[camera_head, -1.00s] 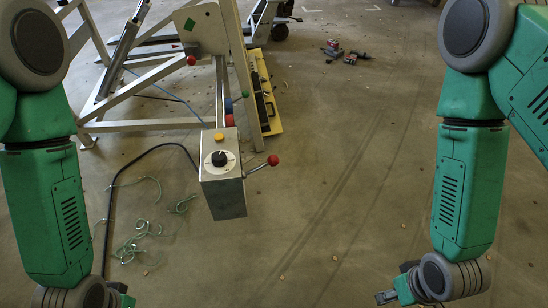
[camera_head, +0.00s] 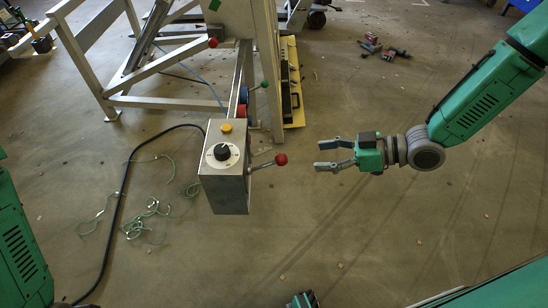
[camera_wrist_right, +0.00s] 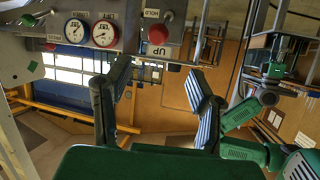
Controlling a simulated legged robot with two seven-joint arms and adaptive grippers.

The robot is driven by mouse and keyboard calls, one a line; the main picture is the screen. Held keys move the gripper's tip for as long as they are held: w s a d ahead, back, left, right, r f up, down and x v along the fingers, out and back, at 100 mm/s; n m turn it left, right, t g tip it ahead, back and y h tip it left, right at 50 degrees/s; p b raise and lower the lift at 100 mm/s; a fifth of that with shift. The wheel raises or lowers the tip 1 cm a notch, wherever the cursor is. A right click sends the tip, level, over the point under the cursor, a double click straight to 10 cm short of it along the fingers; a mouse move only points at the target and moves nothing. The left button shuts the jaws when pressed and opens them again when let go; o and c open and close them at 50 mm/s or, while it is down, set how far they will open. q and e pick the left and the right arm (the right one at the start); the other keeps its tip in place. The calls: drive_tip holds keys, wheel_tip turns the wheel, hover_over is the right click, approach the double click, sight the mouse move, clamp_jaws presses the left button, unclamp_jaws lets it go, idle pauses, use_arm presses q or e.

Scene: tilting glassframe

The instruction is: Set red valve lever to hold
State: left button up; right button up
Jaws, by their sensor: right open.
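The red valve lever (camera_head: 281,159) is a red ball on a thin rod from the right side of a grey control box (camera_head: 229,192). In the right wrist view its red ball (camera_wrist_right: 158,35) shows against a panel with HOLD and UP labels. My right gripper (camera_head: 327,156) is open and empty, to the right of the red ball and apart from it, with its fingers pointing left at it. In the right wrist view the open fingers (camera_wrist_right: 160,82) stand either side of the picture's middle, below the ball.
The box top has a black dial (camera_head: 222,152) and a yellow button (camera_head: 226,128). Behind it stands a pale metal frame (camera_head: 170,101) with a green-knobbed lever (camera_head: 264,84). A black cable (camera_head: 125,185) and green strands (camera_head: 150,208) lie left. Floor around my right gripper is clear.

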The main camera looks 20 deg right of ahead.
sight(282, 159)
drive_tip(key=b+x, duration=0.1)
drive_tip(key=x, duration=0.2)
drive_tip(key=b+x, duration=0.1)
drive_tip(key=x, duration=0.3)
drive_tip(key=b+x, duration=0.1)
drive_tip(key=x, duration=0.3)
drive_tip(key=shift+w+d+f, duration=0.1)
drive_tip(key=shift+f, duration=0.25)
drive_tip(key=shift+w+a, duration=0.1)
drive_tip(key=shift+a, duration=0.3)
drive_tip(key=shift+d, duration=0.3)
drive_tip(key=c, duration=0.4)
use_arm(q)
drive_tip(key=f, duration=0.3)
drive_tip(key=shift+d+f, duration=0.15)
drive_tip(key=shift+d, duration=0.2)
use_arm(e)
drive_tip(key=shift+d, duration=0.1)
clamp_jaws()
